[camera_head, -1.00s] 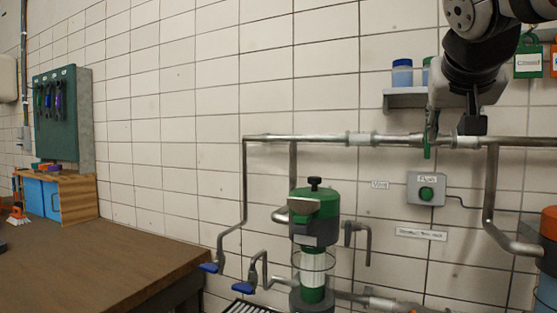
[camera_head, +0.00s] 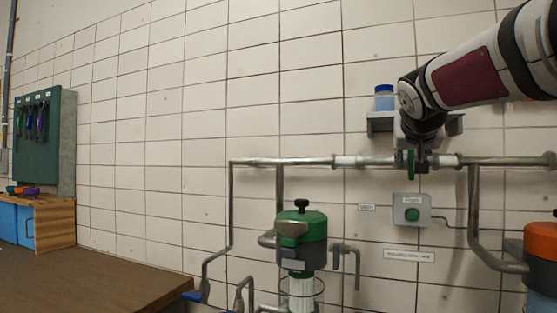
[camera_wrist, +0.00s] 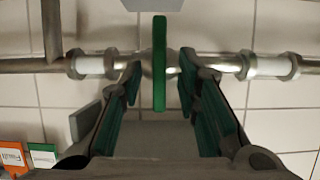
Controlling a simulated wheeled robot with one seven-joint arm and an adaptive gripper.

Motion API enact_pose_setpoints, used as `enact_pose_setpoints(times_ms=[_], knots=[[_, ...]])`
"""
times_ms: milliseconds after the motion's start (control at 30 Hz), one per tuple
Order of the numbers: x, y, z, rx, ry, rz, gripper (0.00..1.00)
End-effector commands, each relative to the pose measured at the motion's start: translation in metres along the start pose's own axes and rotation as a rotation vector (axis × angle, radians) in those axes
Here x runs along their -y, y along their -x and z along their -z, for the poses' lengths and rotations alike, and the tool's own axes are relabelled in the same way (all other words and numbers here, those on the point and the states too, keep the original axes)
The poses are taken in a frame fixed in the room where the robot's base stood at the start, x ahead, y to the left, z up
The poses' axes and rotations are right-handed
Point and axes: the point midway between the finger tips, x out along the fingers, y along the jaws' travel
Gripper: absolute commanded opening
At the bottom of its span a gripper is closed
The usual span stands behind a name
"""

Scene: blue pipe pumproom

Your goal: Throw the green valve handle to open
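The green valve handle (camera_head: 410,165) is on the silver pipe along the wall and is partly covered by my gripper in the head view. In the wrist view the handle (camera_wrist: 159,55) is a narrow green bar standing along the picture, crossing the pipe. My gripper (camera_wrist: 158,78) is open, its green-padded fingers to the left and right of the handle. A gap shows on each side, and I see no finger touching it. In the head view my gripper (camera_head: 418,160) is at the pipe beside the handle. How deep the handle sits between the fingers is unclear.
A grey box with a green button (camera_head: 411,209) is below the handle. A small shelf (camera_head: 380,122) with a blue-lidded jar (camera_head: 384,98) is just above the pipe, close to my arm. A green-topped pump (camera_head: 302,228) stands lower left.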

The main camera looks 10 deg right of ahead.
Motion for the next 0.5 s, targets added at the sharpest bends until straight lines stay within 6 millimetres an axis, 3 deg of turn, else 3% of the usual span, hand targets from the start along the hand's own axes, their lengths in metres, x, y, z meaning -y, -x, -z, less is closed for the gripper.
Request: enact_pose_setpoints(times_ms=[200, 467, 500], knots=[[-0.001, -0.014, 0.000, 0.000, -0.001, -0.001, 0.30], [0.000, -0.015, 0.000, 0.000, -0.001, 0.000, 0.30], [0.000, -0.015, 0.000, 0.000, -0.001, 0.000, 0.25]])
